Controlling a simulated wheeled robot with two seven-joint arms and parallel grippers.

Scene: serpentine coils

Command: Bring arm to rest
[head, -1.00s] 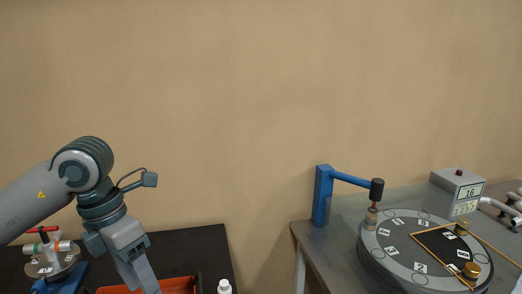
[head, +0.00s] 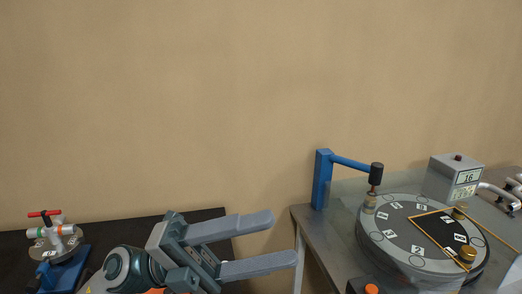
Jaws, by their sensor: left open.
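My left gripper (head: 284,239) is at the lower middle of the head view. Its two long grey fingers point right and stand wide apart, with nothing between them. The gripper body is in front of the black table (head: 120,230), and the fingers reach past its right edge toward the gap between the tables. The arm behind it comes in low from the left and is mostly cut off by the bottom edge. My right gripper is not in view.
A valve device with a red handle (head: 44,213) on a blue base stands on the black table at left. The grey metal table (head: 318,226) at right carries a round marked turntable (head: 395,250), a blue post arm (head: 323,180) and a grey box with a display (head: 455,178). The wall behind is bare.

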